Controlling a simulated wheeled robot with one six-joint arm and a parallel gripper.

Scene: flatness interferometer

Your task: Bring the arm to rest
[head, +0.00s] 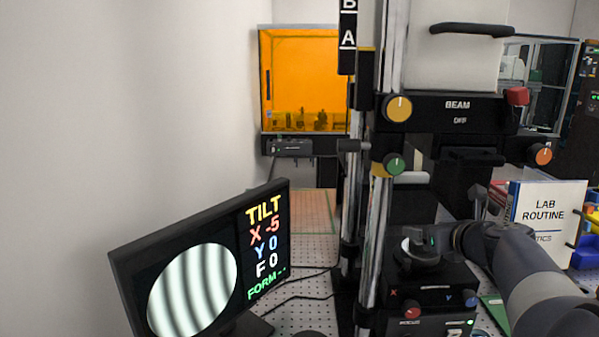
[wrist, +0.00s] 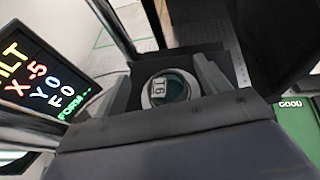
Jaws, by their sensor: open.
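My gripper (head: 424,243) is at the stage of the interferometer, low in the middle right of the head view. In the wrist view its two fingers (wrist: 164,70) stand apart, one on each side of a round pale-rimmed sample (wrist: 171,87) with a small marked label. I cannot tell whether either finger touches it. The sample sits on a dark stage (head: 430,275), which carries X and Y markings. My grey arm reaches in from the lower right of the head view.
A monitor (head: 193,262) at left shows striped fringes and TILT X -5, Y 0, F 0. Chrome posts (head: 372,240) rise just left of the stage. The BEAM OFF head (head: 460,108) overhangs it.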

